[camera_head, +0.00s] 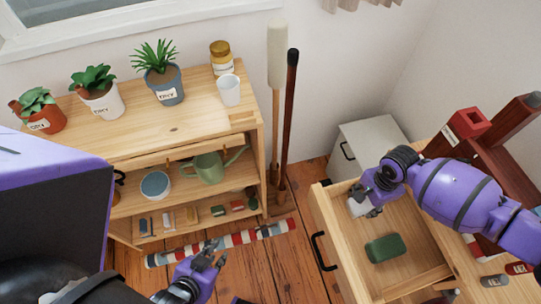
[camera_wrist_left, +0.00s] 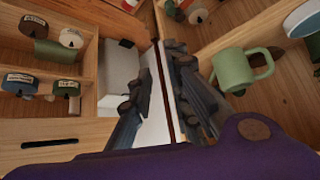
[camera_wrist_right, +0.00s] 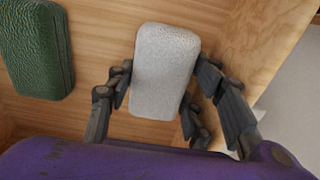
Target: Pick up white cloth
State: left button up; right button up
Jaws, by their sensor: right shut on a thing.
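The white cloth (camera_head: 355,208), a folded rounded block, is in the open wooden drawer (camera_head: 330,238), near its back left corner. In the right wrist view, the cloth (camera_wrist_right: 165,70) sits between the fingers of my right gripper (camera_wrist_right: 158,100), which is shut on it. In the head view, my right gripper (camera_head: 367,200) partly hides the cloth. Whether the cloth is clear of the drawer floor cannot be told. My left gripper (camera_head: 208,262) is open and empty over the floor, in front of the shelf and left of the drawer. It also shows in the left wrist view (camera_wrist_left: 162,80).
A dark green folded block (camera_head: 385,248) lies in the same drawer. The wooden shelf (camera_head: 190,140) at left bears potted plants, a white cup (camera_head: 229,90) and a green watering can (camera_head: 209,167). Long-handled tools (camera_head: 289,110) lean against the wall. A red-and-white striped roll (camera_head: 235,240) lies on the floor.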

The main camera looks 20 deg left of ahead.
aim_at(366, 203)
pick_arm(q)
jog(key=shift+w, duration=0.2)
pick_arm(e)
jog(key=shift+r, duration=0.1)
